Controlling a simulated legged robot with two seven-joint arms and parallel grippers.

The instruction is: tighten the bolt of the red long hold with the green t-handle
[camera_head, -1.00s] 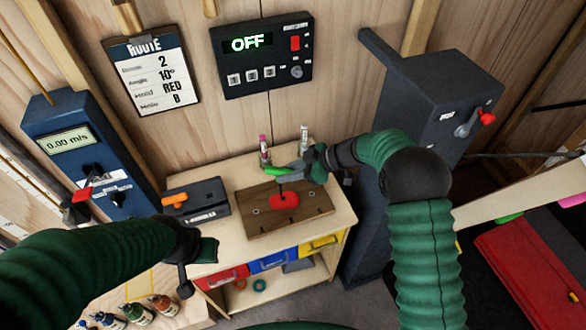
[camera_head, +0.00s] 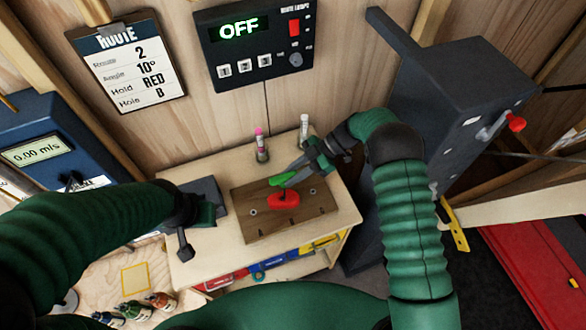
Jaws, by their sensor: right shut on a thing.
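The red long hold (camera_head: 284,201) lies on a brown wooden board (camera_head: 262,225) on the workbench. The green t-handle (camera_head: 282,179) stands over the hold, its thin shaft running down to it; I cannot tell whether the tip sits in the bolt. The bolt itself is too small to make out. My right gripper (camera_head: 300,172) is shut on the green t-handle just above and right of the hold. My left gripper (camera_head: 197,228) hangs near the bench's left side, apart from the hold; its jaws do not show clearly.
Two markers (camera_head: 261,145) stand behind the board. A dark box (camera_head: 200,190) sits left of it, partly hidden by my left arm. Colored bins (camera_head: 290,262) are under the benchtop. A dark cabinet (camera_head: 440,110) stands to the right. A route clipboard (camera_head: 128,62) and OFF panel (camera_head: 255,42) hang behind.

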